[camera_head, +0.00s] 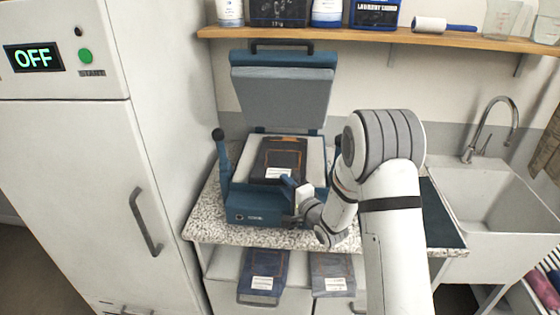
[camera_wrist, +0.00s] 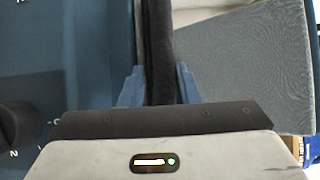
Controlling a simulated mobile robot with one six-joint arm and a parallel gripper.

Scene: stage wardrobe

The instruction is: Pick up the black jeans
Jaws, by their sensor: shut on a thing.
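The black jeans (camera_head: 284,153), folded with orange-brown stitching and a white label, lie on the pale lower pad (camera_head: 314,152) of an open blue press (camera_head: 255,208). My gripper (camera_head: 287,182) is at their front right edge. In the wrist view its two blue fingers (camera_wrist: 160,88) are shut on the dark cloth of the jeans (camera_wrist: 160,45), one finger on each side. The jeans still appear to lie within the press. My wrist hides part of their front edge.
The press's raised grey lid (camera_head: 282,95) stands behind the jeans. A blue post with a black knob (camera_head: 218,134) rises at left. A tall white cabinet reading OFF (camera_head: 70,180) is at left, a sink (camera_head: 500,190) at right. Folded blue (camera_head: 265,270) and grey (camera_head: 332,270) garments sit below.

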